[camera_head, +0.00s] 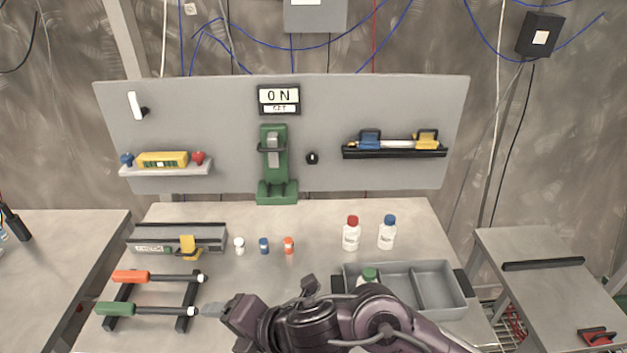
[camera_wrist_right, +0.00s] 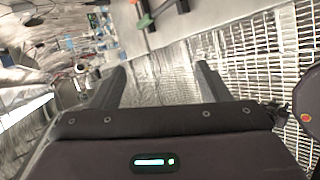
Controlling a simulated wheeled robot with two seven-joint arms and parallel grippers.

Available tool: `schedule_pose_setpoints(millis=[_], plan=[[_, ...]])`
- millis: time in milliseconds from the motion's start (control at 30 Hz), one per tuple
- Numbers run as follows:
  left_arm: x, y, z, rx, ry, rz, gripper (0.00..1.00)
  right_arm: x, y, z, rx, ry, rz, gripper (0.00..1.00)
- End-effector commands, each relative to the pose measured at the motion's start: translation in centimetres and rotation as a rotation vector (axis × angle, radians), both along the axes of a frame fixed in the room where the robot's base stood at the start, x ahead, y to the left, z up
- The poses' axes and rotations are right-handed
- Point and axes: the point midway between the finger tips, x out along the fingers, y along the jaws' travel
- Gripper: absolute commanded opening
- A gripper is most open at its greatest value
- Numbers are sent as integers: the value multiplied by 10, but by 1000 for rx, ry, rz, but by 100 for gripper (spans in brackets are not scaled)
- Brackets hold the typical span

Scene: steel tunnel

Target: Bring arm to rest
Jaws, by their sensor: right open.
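My right arm reaches in from the lower right of the head view. My left gripper is in neither view.
The grey divided bin (camera_head: 440,292) stands right of my arm, with a green-capped bottle (camera_head: 369,275) partly hidden. Red-capped (camera_head: 351,235) and blue-capped (camera_head: 387,234) bottles stand behind it. An orange-handled tool (camera_head: 145,277) lies on the rack. The middle of the table is mostly clear.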

Motion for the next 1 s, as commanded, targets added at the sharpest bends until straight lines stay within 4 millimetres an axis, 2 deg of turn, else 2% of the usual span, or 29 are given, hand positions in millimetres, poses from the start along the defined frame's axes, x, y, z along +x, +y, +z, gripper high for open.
schedule_pose_setpoints(millis=[67, 167, 267, 367, 400, 500, 600, 800, 967, 1000], plan=[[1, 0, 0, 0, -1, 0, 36, 7, -6, 16, 135, 114, -199, 70], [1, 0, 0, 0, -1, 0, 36, 23, -32, 26, 275, 267, -473, 70], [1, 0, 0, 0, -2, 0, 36, 37, -75, 20, 390, 437, -769, 70], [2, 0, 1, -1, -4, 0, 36, 39, -130, 0, 478, 614, -1079, 70], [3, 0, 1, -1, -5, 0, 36, 36, -153, -10, 503, 680, -1199, 70], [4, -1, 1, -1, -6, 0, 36, 21, -202, -34, 545, 816, -1459, 70], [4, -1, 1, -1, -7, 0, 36, 2, -241, -55, 565, 912, -1666, 70], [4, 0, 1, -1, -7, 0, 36, -39, -294, -82, 579, 1041, -1979, 70], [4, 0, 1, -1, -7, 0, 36, -74, -328, -97, 575, 1112, -2192, 70], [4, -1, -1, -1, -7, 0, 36, -79, -332, -105, 570, 1123, -2226, 70]])
